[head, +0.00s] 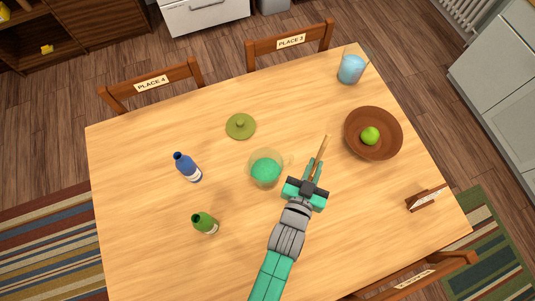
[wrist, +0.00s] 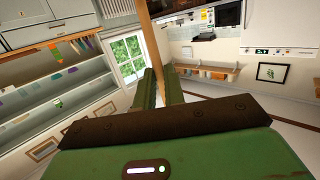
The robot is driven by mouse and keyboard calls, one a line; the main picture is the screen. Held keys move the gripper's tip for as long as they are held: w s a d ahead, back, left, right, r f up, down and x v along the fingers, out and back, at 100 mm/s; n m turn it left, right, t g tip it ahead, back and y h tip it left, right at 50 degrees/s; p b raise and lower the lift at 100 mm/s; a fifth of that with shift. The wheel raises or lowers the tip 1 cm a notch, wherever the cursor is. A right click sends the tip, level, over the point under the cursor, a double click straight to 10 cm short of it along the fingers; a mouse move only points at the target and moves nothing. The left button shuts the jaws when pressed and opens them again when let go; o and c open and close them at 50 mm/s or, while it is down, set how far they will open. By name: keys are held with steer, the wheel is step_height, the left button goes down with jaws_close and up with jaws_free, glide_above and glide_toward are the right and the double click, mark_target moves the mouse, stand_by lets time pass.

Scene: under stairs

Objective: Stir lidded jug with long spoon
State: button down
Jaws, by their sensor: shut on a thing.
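The jug (head: 266,170) is a clear round vessel with green contents, standing open near the middle of the table. Its likely lid, a round olive-green disc with a knob (head: 240,126), lies on the table above and left of it. My gripper (head: 314,172) is to the right of the jug, shut on the long wooden spoon (head: 325,146). The spoon also shows in the wrist view (wrist: 147,38), rising between the fingers (wrist: 160,90). It is apart from the jug in the picture. Its lower end is hidden or too small to tell.
On the table (head: 140,220) are a blue bottle (head: 187,168), a green bottle (head: 205,223), a brown bowl (head: 391,151) with a green apple (head: 369,136), a blue drink glass (head: 351,69) and a small card stand (head: 425,198). Chairs stand at the edges.

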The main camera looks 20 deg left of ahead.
steer(key=shift+s+a+f, duration=0.1)
steer(key=shift+s+a, duration=0.1)
steer(key=shift+s, duration=0.2)
steer(key=shift+a, duration=0.2)
step_height(320, 180, up, 16)
steer(key=w+p, duration=0.2)
steer(key=p, duration=0.9)
steer(key=shift+w, duration=0.2)
step_height(320, 180, up, 4)
steer(key=shift+r, duration=0.1)
